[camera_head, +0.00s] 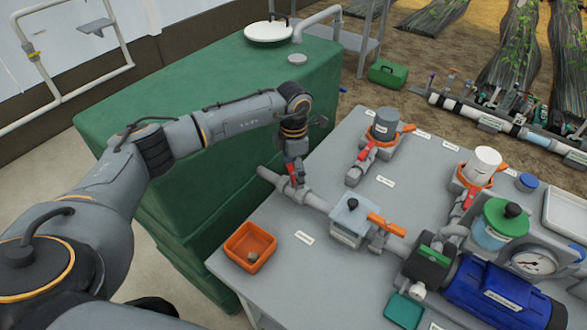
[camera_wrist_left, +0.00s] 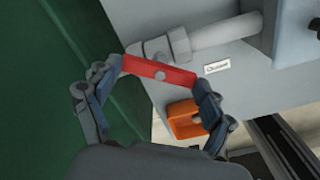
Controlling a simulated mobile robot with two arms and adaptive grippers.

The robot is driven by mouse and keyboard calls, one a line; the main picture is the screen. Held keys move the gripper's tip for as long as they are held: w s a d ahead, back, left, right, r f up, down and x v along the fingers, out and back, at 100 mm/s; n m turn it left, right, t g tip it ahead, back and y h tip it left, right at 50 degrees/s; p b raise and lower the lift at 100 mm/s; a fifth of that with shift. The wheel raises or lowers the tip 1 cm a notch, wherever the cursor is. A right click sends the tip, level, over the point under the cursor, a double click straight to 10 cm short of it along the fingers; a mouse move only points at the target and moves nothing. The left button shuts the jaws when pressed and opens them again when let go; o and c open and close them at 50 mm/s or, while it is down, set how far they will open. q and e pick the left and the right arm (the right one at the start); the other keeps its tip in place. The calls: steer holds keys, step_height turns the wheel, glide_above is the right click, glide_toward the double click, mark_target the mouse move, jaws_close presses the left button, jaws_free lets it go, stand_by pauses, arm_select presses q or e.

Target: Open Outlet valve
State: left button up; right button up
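The outlet valve has a red lever handle (camera_wrist_left: 160,71) on a grey pipe fitting (camera_wrist_left: 180,45) beside the green tank. In the head view the red handle (camera_head: 292,170) shows in part at the end of my left arm, above the grey pipe (camera_head: 275,180). My left gripper (camera_wrist_left: 157,75) is open, its fingertips spread near the two ends of the handle, which lies lengthwise between them. It also shows in the head view (camera_head: 294,166). I cannot tell whether the fingers touch the handle. A small label (camera_wrist_left: 217,68), seemingly "Outlet", sits nearby. My right gripper is not in view.
The large green tank (camera_head: 190,95) stands left of the grey bench (camera_head: 330,270). An orange bin (camera_head: 249,247) lies at the bench's near left. A filter box (camera_head: 352,218), an orange-handled valve (camera_head: 386,223) and a blue pump (camera_head: 485,290) stand to the right.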

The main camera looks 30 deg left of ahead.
arm_select(q)
steer(key=shift+n, duration=0.3)
steer(key=n+b, duration=0.1)
steer(key=n, duration=0.2)
steer(key=shift+f, duration=0.1)
steer(key=shift+n+b, duration=0.35)
steer(key=shift+n, duration=1.65)
steer(key=o, duration=1.1)
steer(key=shift+c, duration=0.2)
step_height(320, 180, up, 12)
